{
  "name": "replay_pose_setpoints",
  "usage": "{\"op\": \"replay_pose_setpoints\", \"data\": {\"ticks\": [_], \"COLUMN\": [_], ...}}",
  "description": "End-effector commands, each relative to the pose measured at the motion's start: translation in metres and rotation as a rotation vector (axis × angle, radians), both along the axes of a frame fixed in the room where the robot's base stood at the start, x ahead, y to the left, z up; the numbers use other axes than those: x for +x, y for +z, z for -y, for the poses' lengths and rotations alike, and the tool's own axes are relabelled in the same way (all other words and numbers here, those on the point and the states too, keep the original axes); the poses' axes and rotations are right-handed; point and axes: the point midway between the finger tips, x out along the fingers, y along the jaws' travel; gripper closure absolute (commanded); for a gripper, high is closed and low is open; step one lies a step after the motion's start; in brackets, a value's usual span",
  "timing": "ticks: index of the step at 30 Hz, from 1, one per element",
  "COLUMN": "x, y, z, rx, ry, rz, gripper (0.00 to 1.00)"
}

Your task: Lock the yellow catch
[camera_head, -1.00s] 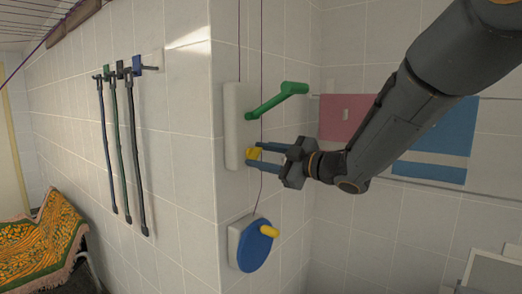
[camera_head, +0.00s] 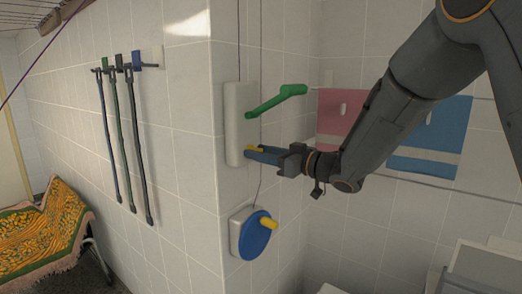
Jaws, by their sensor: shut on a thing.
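The yellow catch (camera_head: 254,150) is on the white plate (camera_head: 234,124) fixed to the tiled wall, below a green lever (camera_head: 277,101). My gripper (camera_head: 262,154) reaches in from the right, and its blue fingers are shut on the catch. The fingers hide most of the catch, so its exact angle is hard to tell.
Below the plate is a blue disc (camera_head: 256,239) with a yellow knob (camera_head: 271,223). Thin cords run down the wall by the plate. Pink (camera_head: 340,120) and blue (camera_head: 432,137) towels hang behind my arm. Dark straps (camera_head: 128,137) hang at left, above a patterned cloth (camera_head: 40,240).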

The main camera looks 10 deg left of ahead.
Motion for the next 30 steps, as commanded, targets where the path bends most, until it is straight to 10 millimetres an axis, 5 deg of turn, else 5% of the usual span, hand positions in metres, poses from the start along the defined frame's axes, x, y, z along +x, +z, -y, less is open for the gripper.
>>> {"op": "replay_pose_setpoints", "data": {"ticks": [17, 18, 21, 30], "x": [-0.0013, -0.0013, -0.0011, -0.0006], "y": [-0.0041, -0.0041, -0.0033, -0.0016], "z": [-0.0001, -0.0001, -0.0001, 0.0018], "rx": [0.007, 0.007, 0.008, 0.010], "ry": [0.002, 0.002, 0.001, 0.000], "rz": [-0.034, -0.034, -0.032, -0.029], "gripper": [0.85, 0.57, 0.44, 0.44]}}
